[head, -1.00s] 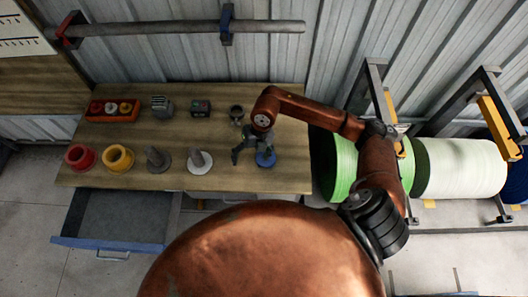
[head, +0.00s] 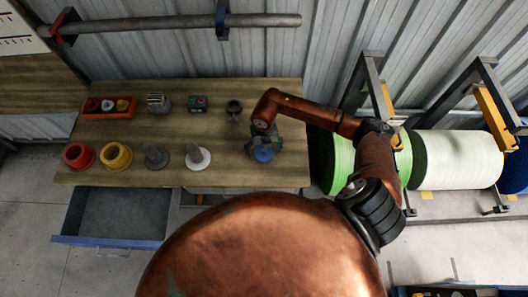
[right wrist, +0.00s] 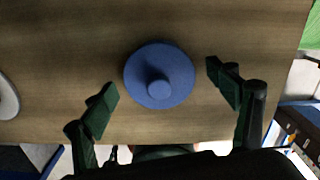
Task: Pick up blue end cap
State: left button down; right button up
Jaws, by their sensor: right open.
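The blue end cap (head: 263,154) is a round blue disc with a raised stub, on the wooden table near its right front edge. In the right wrist view the blue end cap (right wrist: 160,76) lies a little beyond the space between the fingertips. My right gripper (head: 264,147) is over the cap, and it shows open in the right wrist view (right wrist: 165,92) with one finger on each side of the cap. I see no contact between the fingers and the cap. My left gripper is not in view.
A white-based end cap (head: 198,157) stands left of the gripper, then a grey one (head: 155,156), a yellow one (head: 116,156) and a red one (head: 77,156). A dark ring-shaped part (head: 234,109) is behind. An open drawer (head: 112,216) juts out below the table (head: 160,183).

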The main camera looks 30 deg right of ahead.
jog(key=shift+c, duration=0.7)
jog(key=c, duration=1)
jog(key=shift+r, duration=0.2)
